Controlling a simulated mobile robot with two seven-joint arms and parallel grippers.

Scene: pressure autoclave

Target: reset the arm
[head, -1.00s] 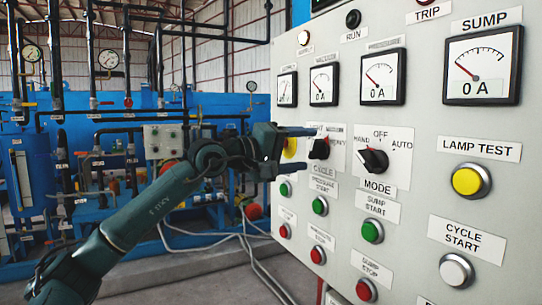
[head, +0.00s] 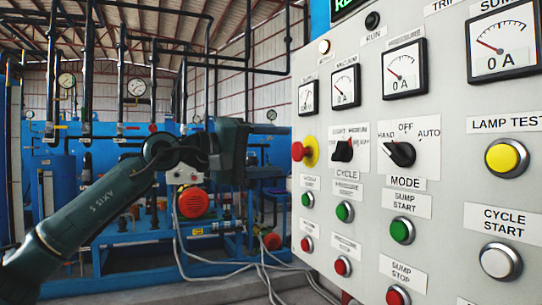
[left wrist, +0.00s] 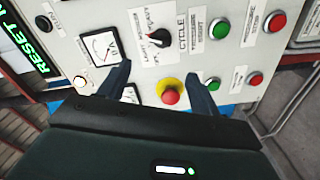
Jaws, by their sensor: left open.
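My left arm (head: 95,205) comes in from the left in the head view, and its gripper (head: 236,150) is in front of the control panel's left edge, clear of the panel face. In the left wrist view the two fingers of the left gripper (left wrist: 163,85) are spread open with nothing held between them. A red emergency stop button (left wrist: 170,97) on a yellow base shows between and beyond the fingertips. The same red button (head: 299,151) shows at the panel's left edge in the head view. My right gripper is not in view.
The control panel (head: 455,165) fills the right side, with a HAND-OFF-AUTO mode knob (head: 400,153), a CYCLE knob (head: 342,150), gauges and push buttons. Blue tank machinery with pipes and a red round part (head: 193,203) stands behind. Cables (head: 250,262) run along the floor.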

